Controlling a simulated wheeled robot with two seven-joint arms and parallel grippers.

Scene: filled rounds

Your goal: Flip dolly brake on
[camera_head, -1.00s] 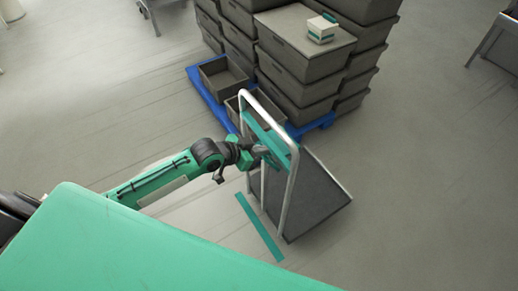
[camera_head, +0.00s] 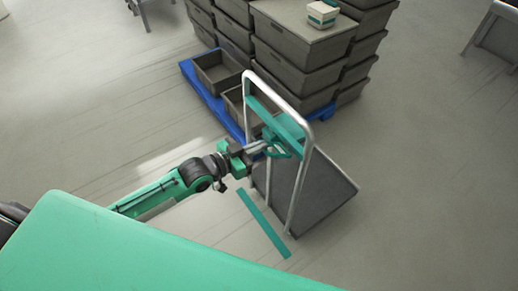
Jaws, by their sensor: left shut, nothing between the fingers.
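The dolly (camera_head: 322,199) stands on the floor right of centre, with a dark grey deck and an upright silver tube handle. A teal crossbar panel (camera_head: 273,119) spans the upper part of the handle. My left gripper (camera_head: 277,147) is shut and empty at the handle frame, close by the teal panel. I cannot tell whether its fingertips touch the panel. I cannot make out the brake itself at this size. My right gripper is not in view.
Stacked grey crates (camera_head: 287,70) stand on a blue pallet (camera_head: 203,92) behind the dolly. A small white and teal box (camera_head: 321,15) sits on top. A teal floor strip (camera_head: 263,222) lies left of the dolly.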

